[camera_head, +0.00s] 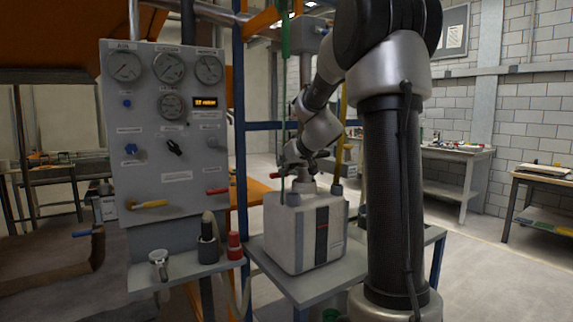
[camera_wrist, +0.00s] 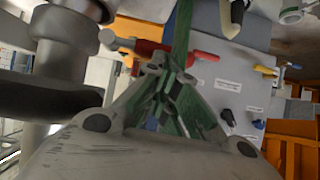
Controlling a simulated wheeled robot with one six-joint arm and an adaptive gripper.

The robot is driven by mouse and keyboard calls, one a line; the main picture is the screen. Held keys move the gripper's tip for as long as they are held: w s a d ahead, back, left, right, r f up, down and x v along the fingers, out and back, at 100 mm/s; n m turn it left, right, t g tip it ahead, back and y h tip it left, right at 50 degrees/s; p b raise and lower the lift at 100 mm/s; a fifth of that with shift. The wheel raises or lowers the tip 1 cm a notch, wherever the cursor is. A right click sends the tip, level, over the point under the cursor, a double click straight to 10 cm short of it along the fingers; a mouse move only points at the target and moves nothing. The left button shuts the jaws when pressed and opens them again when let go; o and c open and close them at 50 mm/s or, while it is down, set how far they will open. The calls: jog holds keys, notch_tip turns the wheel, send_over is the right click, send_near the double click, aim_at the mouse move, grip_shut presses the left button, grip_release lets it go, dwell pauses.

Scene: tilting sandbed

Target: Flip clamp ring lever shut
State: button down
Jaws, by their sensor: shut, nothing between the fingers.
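A small lever with a red tip (camera_head: 274,175) shows beside a vertical metal pipe above the white pump box (camera_head: 295,232). In the wrist view a red lever (camera_wrist: 150,48) crosses just beyond my fingertips, near a grey metal pipe fitting at upper left. My gripper (camera_head: 303,166) is close to the pipe and the lever, above the box. In the wrist view my gripper (camera_wrist: 163,88) has its fingers together with nothing between them. Whether the fingers touch the lever cannot be told. The clamp ring itself is mostly hidden behind my gripper.
A grey gauge panel (camera_head: 150,90) with knobs and handles stands at left. Its shelf (camera_head: 180,276) holds a black and a red bottle-like part. A blue post (camera_head: 239,120) and a green hanging strip (camera_head: 286,35) are close to my arm. Benches stand at right.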

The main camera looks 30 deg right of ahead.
jog(key=shift+w+a+f, duration=0.15)
jog(key=shift+f, duration=0.25)
jog(key=shift+w+a+f, duration=0.1)
jog(key=shift+a+f, duration=0.05)
jog(key=shift+f, duration=0.2)
